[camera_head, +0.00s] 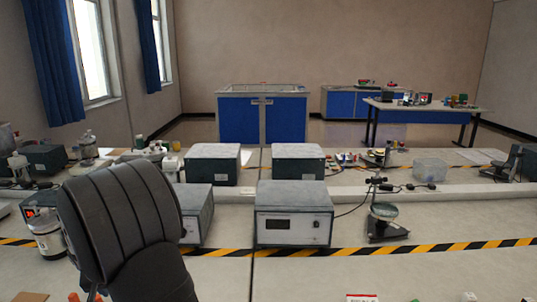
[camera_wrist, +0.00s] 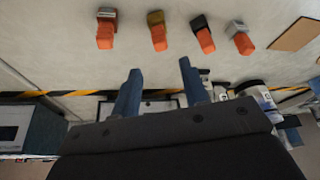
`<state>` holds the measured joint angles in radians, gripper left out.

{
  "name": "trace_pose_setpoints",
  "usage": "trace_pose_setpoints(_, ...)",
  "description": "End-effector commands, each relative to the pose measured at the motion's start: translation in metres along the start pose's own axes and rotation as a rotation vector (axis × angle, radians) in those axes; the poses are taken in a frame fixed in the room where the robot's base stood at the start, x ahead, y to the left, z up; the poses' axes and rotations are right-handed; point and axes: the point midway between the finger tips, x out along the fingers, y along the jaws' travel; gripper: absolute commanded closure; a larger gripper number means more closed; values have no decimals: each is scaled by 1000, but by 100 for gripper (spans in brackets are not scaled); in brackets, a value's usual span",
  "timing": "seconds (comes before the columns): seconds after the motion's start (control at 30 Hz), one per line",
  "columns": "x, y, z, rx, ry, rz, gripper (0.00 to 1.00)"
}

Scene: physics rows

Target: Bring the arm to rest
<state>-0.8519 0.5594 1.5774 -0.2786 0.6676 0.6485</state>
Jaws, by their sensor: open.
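My gripper (camera_wrist: 160,88) shows in the wrist view with its two blue fingers spread wide apart. Nothing is between the fingers. In the head view my dark arm link (camera_head: 120,220) fills the lower left, and my gripper does not show there. Several small orange-ended pieces, including a grey-topped one (camera_wrist: 106,28) and a black-topped one (camera_wrist: 203,35), lie on the pale bench beyond the fingertips, apart from them.
A grey instrument box (camera_head: 293,214) stands mid-bench, with a stand-like device (camera_head: 385,215) to its right. Yellow-black tape (camera_head: 450,246) crosses the bench. The bench surface at right front is largely clear.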

Motion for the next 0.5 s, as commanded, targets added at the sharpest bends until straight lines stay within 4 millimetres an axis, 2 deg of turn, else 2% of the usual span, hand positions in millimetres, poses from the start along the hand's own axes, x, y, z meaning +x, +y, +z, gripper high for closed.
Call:
trace_pose_setpoints(0.1, -23, 0, 0, 1, 2, -2, 59)
trace_pose_setpoints(0.2, 3, 1, 2, 0, -5, 3, 59)
trace_pose_setpoints(0.5, 57, 0, 1, 1, -4, 1, 59)
